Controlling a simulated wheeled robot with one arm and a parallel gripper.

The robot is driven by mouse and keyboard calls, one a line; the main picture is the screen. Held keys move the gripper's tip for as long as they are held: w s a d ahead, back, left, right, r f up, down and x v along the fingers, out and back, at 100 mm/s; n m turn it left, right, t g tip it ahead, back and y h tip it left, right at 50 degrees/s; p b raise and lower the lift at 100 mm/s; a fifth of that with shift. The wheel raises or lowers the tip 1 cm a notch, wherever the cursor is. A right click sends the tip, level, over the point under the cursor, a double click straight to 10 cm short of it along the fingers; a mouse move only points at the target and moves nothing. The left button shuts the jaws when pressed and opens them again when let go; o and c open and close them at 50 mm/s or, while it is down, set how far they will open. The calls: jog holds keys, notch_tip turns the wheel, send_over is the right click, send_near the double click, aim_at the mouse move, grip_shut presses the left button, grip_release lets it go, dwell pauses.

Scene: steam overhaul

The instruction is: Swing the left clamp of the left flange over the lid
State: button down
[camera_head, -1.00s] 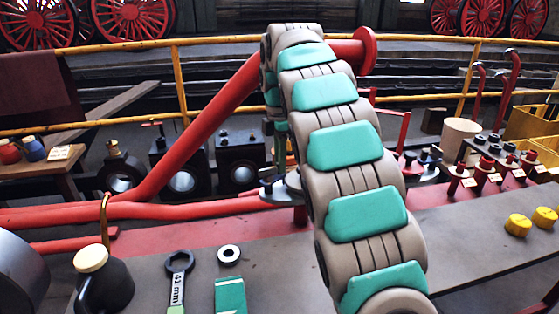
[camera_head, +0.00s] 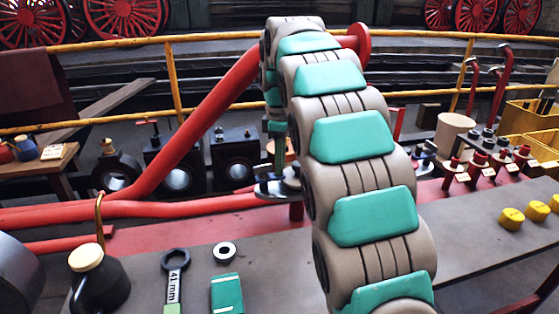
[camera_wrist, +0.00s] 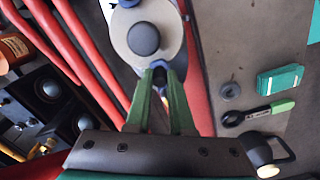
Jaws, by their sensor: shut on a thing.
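The left flange (camera_wrist: 180,48) shows at the top of the wrist view. A round grey lid (camera_wrist: 120,42) with a dark central knob (camera_wrist: 144,39) lies on it. My gripper (camera_wrist: 159,72) has its green fingers closed at the lid's near edge, on a small blue-grey piece that looks like the left clamp (camera_wrist: 158,64). The fingers hide most of this clamp. Another dark blue piece (camera_wrist: 128,3) shows at the lid's far edge. In the head view the flange (camera_head: 268,190) is partly behind my arm, and the clamp cannot be made out.
Red pipes (camera_head: 120,208) run left of the flange. On the grey bench are an oil can (camera_head: 100,283), a wrench (camera_head: 174,280), a ring (camera_head: 224,252) and a green box (camera_head: 227,293). Red valves (camera_head: 478,160) and yellow knobs (camera_head: 512,217) stand at right.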

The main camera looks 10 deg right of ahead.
jog(key=shift+s, duration=0.1)
dwell(0.4)
jog(key=c, duration=0.8)
grip_release()
jog(key=shift+r, duration=0.1)
jog(key=shift+r, duration=0.85)
notch_tip(320, 180, up, 6)
jog(key=p, duration=0.3)
